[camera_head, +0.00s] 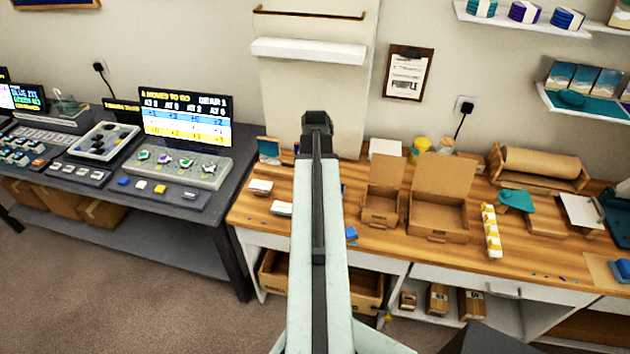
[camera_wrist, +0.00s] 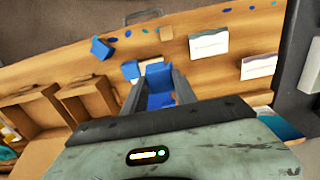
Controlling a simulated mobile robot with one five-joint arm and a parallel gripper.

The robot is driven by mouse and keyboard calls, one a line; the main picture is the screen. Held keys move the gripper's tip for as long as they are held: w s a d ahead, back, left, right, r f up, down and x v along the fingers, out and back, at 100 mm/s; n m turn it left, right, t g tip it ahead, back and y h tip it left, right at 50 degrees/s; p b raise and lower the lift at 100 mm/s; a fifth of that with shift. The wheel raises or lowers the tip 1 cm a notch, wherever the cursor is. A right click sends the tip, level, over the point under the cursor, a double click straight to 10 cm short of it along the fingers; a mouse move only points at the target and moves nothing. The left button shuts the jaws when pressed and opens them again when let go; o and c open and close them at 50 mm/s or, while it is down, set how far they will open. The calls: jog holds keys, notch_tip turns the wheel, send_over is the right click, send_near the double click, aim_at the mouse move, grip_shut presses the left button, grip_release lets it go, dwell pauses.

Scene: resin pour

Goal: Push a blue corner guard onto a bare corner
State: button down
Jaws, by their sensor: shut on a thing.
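My gripper (camera_wrist: 157,90) is shut on a blue corner guard (camera_wrist: 158,80), which shows between the two dark fingers in the wrist view. In the head view my gripper (camera_head: 317,122) is at the end of the raised arm; the held guard is hidden there. Another blue piece (camera_wrist: 101,48), which looks like a loose guard, lies on the wooden bench (camera_wrist: 225,88); it also shows in the head view (camera_head: 351,233). A small blue-and-white piece (camera_wrist: 130,69) is just beyond the left finger. I cannot make out a bare corner in either view.
Two open cardboard boxes (camera_head: 437,217) (camera_head: 381,205) stand on the bench right of my arm. White labelled boxes (camera_head: 260,187) (camera_head: 281,208) lie left of it. A yellow-and-white strip (camera_head: 491,231) and a paper roll (camera_head: 541,168) are farther right. A dark console table (camera_head: 110,190) stands left.

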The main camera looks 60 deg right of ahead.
jog(key=shift+f+b, duration=3.4)
jog(key=shift+f, duration=0.15)
jog(key=shift+f, duration=0.15)
jog(key=shift+f+b, duration=0.35)
jog(key=shift+b, duration=0.15)
jog(key=shift+f, duration=0.15)
jog(key=shift+f+b, duration=0.25)
jog(key=shift+b, duration=0.15)
jog(key=shift+s+d+f, duration=0.1)
jog(key=shift+d, duration=0.05)
